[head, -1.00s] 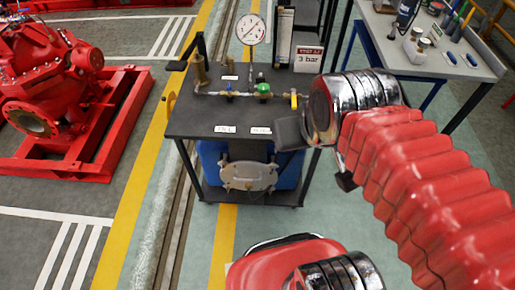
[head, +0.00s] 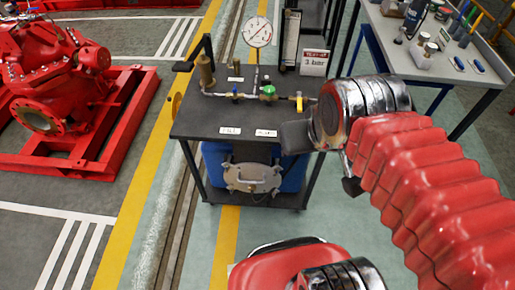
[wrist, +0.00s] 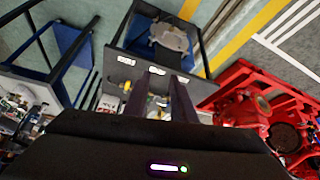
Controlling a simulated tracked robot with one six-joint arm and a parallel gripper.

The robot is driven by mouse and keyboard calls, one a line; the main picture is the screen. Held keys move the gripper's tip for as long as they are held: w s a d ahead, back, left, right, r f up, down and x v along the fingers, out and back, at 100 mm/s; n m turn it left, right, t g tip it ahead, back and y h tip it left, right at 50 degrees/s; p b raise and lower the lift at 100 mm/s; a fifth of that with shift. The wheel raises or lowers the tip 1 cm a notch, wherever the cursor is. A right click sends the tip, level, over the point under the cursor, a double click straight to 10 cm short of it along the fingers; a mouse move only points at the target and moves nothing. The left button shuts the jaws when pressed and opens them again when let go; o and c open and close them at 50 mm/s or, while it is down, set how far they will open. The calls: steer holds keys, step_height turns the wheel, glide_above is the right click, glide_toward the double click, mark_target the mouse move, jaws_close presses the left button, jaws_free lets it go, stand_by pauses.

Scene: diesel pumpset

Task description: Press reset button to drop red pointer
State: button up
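A round white dial gauge (head: 257,32) stands on a stem at the back of a dark-topped test cart (head: 215,122). A thin red pointer shows faintly on its face; its exact reading is too small to tell. I cannot make out a reset button in either view. My gripper (wrist: 160,82) shows in the wrist view with two dark fingers apart and nothing between them. It points toward the cart top, with the cart's labels and valves beyond it. In the head view only a dark block at my arm's end (head: 297,136) shows, over the cart's right front corner.
A pipe with a green valve (head: 268,91) and yellow handle (head: 299,100) crosses the cart top. A lever pump (head: 206,70) stands at its left rear. A "3 bar" sign (head: 314,62) is behind. A red pump (head: 55,75) is left; a workbench (head: 440,60) is right.

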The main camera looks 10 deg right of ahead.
jaws_close()
stand_by(1.4)
